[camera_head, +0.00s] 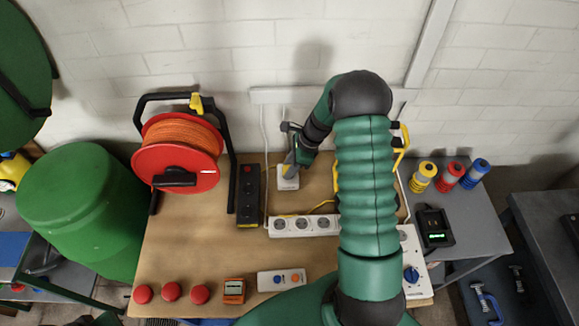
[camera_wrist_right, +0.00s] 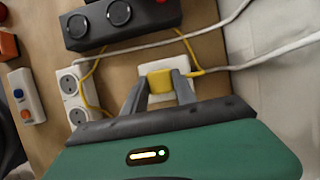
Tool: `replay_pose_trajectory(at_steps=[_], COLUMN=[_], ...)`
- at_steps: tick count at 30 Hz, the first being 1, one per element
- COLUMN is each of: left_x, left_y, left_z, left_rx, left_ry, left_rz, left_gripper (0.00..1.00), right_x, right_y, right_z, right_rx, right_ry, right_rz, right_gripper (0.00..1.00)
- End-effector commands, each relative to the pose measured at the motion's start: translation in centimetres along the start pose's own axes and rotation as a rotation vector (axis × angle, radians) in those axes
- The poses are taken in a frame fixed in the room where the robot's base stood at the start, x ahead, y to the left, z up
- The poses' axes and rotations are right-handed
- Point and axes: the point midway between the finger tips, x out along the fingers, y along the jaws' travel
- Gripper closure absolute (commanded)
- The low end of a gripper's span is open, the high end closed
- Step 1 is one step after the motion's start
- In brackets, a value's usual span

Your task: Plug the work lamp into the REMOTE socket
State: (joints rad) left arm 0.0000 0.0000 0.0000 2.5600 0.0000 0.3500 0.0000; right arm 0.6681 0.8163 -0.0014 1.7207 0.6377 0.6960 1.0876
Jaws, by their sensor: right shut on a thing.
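My right gripper (camera_head: 291,166) is shut on a yellow plug (camera_wrist_right: 160,82), its fingers on either side of it. The plug is over a small white single socket block (camera_head: 289,184), which also shows in the right wrist view (camera_wrist_right: 180,62). I cannot tell whether the plug is fully seated. A thin yellow cord runs from the plug past the white socket strip (camera_head: 292,226). The yellow-framed work lamp (camera_head: 402,143) stands at the back, mostly hidden behind my right arm. No REMOTE label can be read. My left gripper is not in view.
A black socket strip (camera_head: 249,196) and an orange cable reel (camera_head: 178,150) stand left of the white block. A white box with blue and orange buttons (camera_head: 281,280) and red domes (camera_head: 171,291) lie at the front. The bench's left middle is clear.

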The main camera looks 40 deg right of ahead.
Motion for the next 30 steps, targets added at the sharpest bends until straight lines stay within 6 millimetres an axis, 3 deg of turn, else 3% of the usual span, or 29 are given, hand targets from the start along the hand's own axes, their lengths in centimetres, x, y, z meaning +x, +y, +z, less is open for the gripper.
replay_pose_trajectory(at_steps=[10,11,16,26,30], left_x=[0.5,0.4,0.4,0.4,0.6], left_y=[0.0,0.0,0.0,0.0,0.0], left_z=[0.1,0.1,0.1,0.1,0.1], left_rx=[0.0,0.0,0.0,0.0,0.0], left_ry=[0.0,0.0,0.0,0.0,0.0], left_rz=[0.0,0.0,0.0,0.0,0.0], left_gripper=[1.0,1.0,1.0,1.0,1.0], right_x=[0.7,0.6,0.6,0.4,-1.3], right_y=[0.0,0.0,0.0,0.0,-0.1], right_z=[-0.3,-0.2,-0.2,-0.3,-0.3], right_rx=[0.0,0.0,0.0,0.0,-0.002], right_ry=[0.0,0.0,0.0,0.0,0.001], right_rz=[-0.001,-0.001,-0.001,-0.001,-0.004], right_gripper=[1.0,0.63,0.42,0.42,0.42])
